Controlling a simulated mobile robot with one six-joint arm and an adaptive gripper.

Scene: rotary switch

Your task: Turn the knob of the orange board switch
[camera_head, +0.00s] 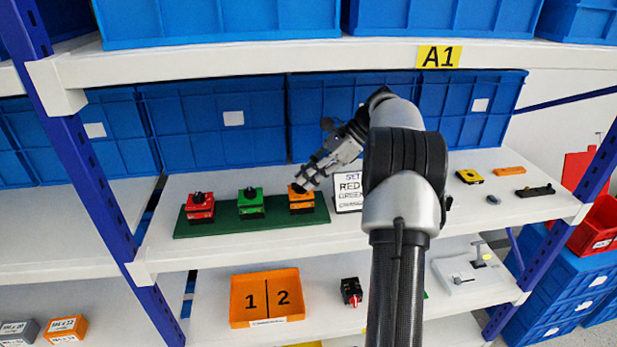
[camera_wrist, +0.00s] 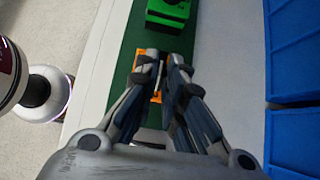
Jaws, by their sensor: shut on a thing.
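The orange switch (camera_head: 301,203) sits at the right end of a dark green board (camera_head: 222,229) on the middle shelf. My gripper (camera_head: 304,184) reaches down onto it from the right, fingers at its top. In the wrist view, the fingers of my gripper (camera_wrist: 163,68) are close together over the orange switch (camera_wrist: 157,97), of which only edges show. The knob is hidden by the fingers, so its angle cannot be told. The gripper is shut on the knob. On the same board stand a green switch (camera_head: 250,203) and a red switch (camera_head: 200,208), each with a black knob.
A white sign (camera_head: 348,193) stands just right of the board, close to my gripper. Blue bins (camera_head: 213,122) line the back. The upper shelf edge (camera_head: 250,63) is above. Small yellow (camera_head: 469,176) and black (camera_head: 535,191) parts lie farther right.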

